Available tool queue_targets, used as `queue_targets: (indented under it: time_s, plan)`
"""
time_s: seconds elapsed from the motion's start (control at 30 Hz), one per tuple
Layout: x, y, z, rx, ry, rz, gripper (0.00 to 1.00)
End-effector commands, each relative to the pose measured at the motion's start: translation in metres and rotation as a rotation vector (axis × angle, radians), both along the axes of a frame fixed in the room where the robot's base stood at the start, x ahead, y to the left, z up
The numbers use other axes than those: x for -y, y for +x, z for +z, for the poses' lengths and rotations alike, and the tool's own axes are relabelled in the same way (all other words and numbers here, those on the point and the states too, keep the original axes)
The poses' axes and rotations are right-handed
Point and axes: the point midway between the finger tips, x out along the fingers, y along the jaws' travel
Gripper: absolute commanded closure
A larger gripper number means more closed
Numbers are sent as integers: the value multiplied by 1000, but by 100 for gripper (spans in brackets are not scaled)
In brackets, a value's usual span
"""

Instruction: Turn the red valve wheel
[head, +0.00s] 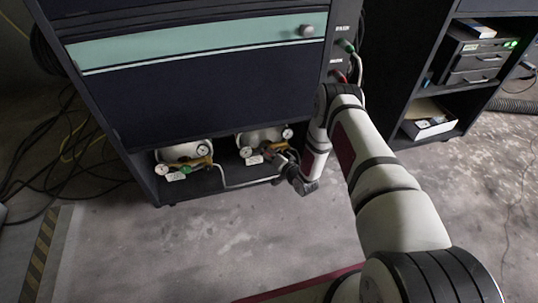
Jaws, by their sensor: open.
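Two pale tanks with brass fittings and round gauges stand on the low shelf of the dark cabinet in the head view. The left tank (183,151) has a green valve part (186,170) at its front. The right tank (258,137) has gauges on both sides. Whether the fingers touch the fitting cannot be told.
The cabinet (200,95) rises above the shelf, with a teal drawer (190,45). A green fitting (346,46) and a red one (340,77) with hoses sit on its right side. Cables (85,150) lie at left. A second rack (455,75) stands right. The front floor is clear.

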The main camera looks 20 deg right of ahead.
Motion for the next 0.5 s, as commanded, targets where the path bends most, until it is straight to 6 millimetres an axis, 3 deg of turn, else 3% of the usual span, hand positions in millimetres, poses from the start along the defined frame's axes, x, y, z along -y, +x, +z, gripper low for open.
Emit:
queue_targets:
  time_s: [0.27, 0.4, 0.5]
  plan:
    - [0, 1, 0, 0, 0, 0, 40]
    - [0, 1, 0, 0, 0, 0, 72]
    - [0, 1, 0, 0, 0, 0, 90]
